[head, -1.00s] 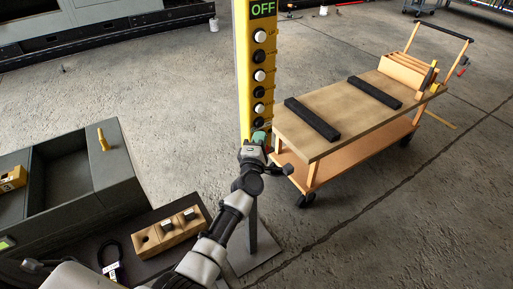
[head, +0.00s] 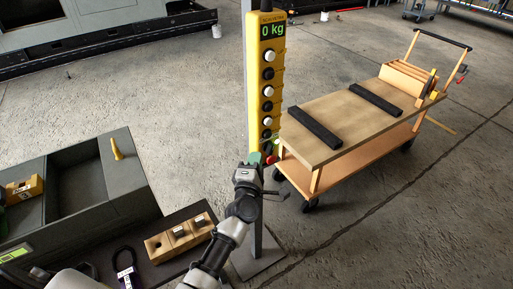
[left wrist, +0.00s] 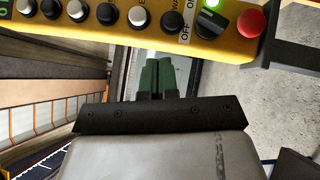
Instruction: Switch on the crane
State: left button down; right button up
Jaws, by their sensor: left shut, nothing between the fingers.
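The crane's yellow control box (head: 267,85) stands upright on a grey post in the head view. Its display (head: 272,30) reads 0 kg, and black and white buttons run down below it. In the left wrist view the box (left wrist: 120,32) crosses the top. A black switch knob (left wrist: 210,22) with a lit green part sits by OFF and ON labels, beside a red button (left wrist: 250,23). My left gripper (head: 256,159) is shut and empty at the lower end of the box. Its green fingers (left wrist: 157,76) show just below the box edge, seemingly apart from the switch.
A wooden cart (head: 335,125) with two black strips stands close to the right of the post. A dark open case (head: 75,185) and a wooden block (head: 178,238) with metal pieces lie at the lower left.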

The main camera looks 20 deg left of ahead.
pick_arm(q)
jog(key=shift+s+d+r+p, duration=0.15)
jog(key=shift+s+p, duration=0.1)
jog(key=shift+s, duration=0.55)
jog(key=shift+s+a+r+p, duration=0.1)
jog(key=shift+s+r+p, duration=0.1)
jog(key=shift+s, duration=0.65)
jog(key=shift+s+d+r+p, duration=0.15)
jog(key=shift+s+p, duration=0.1)
jog(key=shift+s, duration=0.55)
pick_arm(e)
jog(key=shift+a+r, duration=0.2)
jog(key=shift+r, duration=1)
